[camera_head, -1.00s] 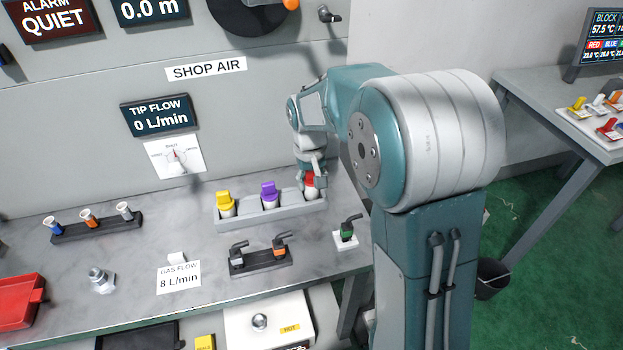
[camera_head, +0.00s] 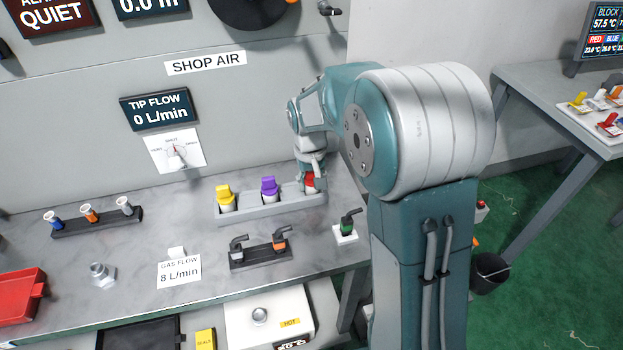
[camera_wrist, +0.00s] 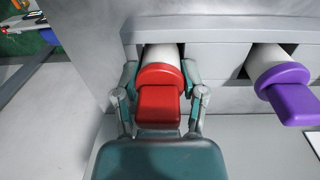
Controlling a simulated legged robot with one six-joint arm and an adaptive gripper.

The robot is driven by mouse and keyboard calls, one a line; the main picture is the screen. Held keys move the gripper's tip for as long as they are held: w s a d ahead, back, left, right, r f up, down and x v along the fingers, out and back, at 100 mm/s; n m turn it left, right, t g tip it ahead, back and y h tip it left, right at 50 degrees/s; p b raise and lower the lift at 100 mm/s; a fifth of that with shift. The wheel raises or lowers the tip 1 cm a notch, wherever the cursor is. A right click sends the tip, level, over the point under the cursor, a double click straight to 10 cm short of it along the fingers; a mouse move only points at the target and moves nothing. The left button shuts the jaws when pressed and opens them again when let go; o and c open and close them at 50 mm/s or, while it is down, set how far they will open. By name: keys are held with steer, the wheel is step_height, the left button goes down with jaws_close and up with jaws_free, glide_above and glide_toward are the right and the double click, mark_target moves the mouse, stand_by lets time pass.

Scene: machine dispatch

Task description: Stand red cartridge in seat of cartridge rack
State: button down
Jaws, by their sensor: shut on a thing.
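The red cartridge (camera_wrist: 158,90) has a red cap and a white body. My gripper (camera_wrist: 163,88) is shut on it, one finger on each side of the cap in the wrist view. The cartridge's white lower part reaches into an opening at the end of the grey cartridge rack (camera_wrist: 215,65). In the head view the red cartridge (camera_head: 309,183) stands at the right end of the rack (camera_head: 245,214), with my gripper (camera_head: 311,178) around it. How deep it sits, I cannot tell.
A purple cartridge (camera_head: 268,190) and a yellow cartridge (camera_head: 225,198) stand in the rack to the left. A black holder with two nozzles (camera_head: 260,258) and a green nozzle on a white base (camera_head: 347,227) are in front.

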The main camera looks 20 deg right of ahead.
steer(key=shift+c, duration=0.4)
jaws_free()
steer(key=shift+o, duration=0.4)
steer(key=shift+r, duration=3)
